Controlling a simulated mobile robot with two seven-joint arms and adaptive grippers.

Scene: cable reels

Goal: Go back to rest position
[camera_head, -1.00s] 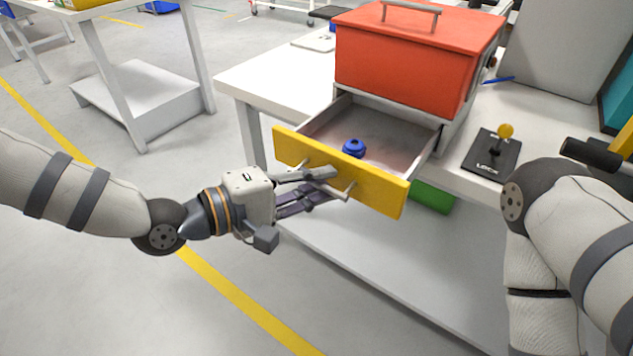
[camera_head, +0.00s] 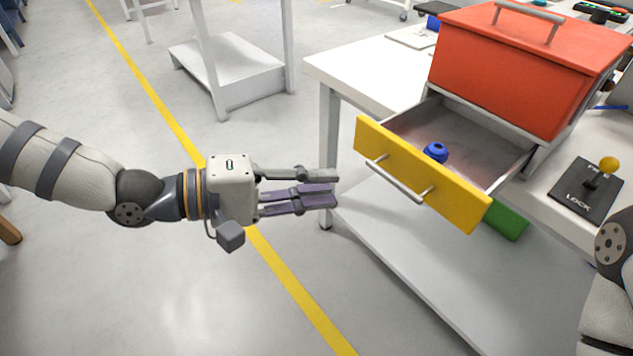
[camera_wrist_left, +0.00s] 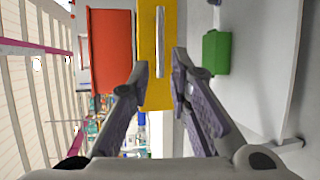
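My left gripper (camera_head: 336,189) is to the left of the drawer, apart from its handle, with nothing between its fingers. In the left wrist view its fingers (camera_wrist_left: 160,68) stand apart, pointing toward the yellow drawer front (camera_wrist_left: 157,85) and its metal handle (camera_wrist_left: 160,40). In the head view the drawer (camera_head: 420,175) is pulled open below the red box (camera_head: 515,68); its handle (camera_head: 400,180) is free. A small blue round object (camera_head: 435,152) lies inside the drawer. My right gripper is out of view; only part of my right arm shows at the right edge.
The white table (camera_head: 360,72) carries the red box and a black LOCK panel with a yellow-knobbed lever (camera_head: 588,185). The floor around my left arm is clear.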

